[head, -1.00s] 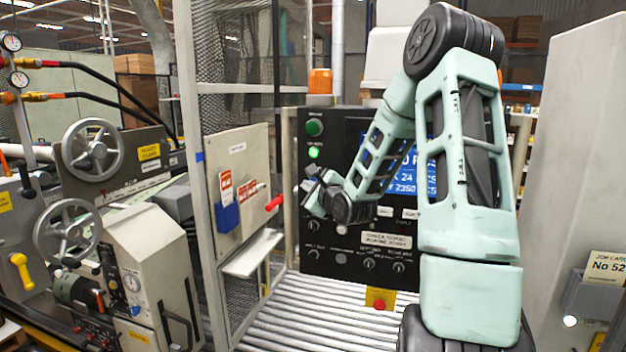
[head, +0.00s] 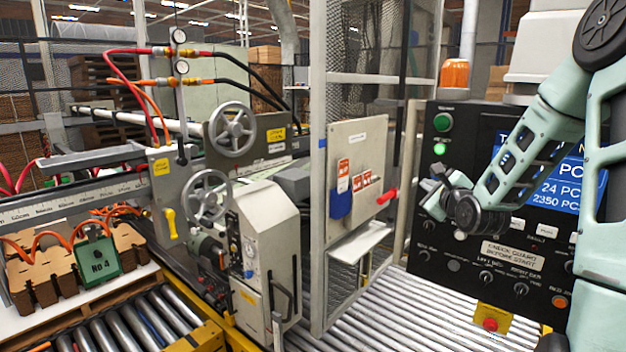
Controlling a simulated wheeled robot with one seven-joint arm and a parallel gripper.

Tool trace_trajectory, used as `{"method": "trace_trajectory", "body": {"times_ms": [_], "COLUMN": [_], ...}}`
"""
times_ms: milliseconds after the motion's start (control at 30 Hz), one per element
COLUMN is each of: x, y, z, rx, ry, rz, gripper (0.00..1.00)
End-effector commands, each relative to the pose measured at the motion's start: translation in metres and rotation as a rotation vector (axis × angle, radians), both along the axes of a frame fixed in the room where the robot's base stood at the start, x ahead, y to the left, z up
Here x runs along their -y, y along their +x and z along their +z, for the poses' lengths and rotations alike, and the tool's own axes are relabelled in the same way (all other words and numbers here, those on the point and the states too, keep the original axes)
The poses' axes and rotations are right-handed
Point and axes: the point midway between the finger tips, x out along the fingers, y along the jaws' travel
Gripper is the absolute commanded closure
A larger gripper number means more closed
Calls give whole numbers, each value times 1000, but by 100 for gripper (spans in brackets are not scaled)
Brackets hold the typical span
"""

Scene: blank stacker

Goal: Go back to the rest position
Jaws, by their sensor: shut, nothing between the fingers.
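My gripper (head: 433,192) is at the right of the head view, in front of the black control panel (head: 468,262). My arm hides part of the blue display (head: 560,180).
A mesh guard door with a red handle (head: 387,195) stands left of the panel. A machine with two handwheels (head: 230,128) is at centre left. A roller conveyor (head: 385,315) runs below the panel.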

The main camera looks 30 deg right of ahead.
Motion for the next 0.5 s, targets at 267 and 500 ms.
{"method": "trace_trajectory", "body": {"times_ms": [267, 500], "x": [-27, -167], "y": [12, 35], "z": [-15, -83], "rx": [-80, -458], "ry": [-57, -424], "rz": [58, 401], "gripper": [100, 100]}}
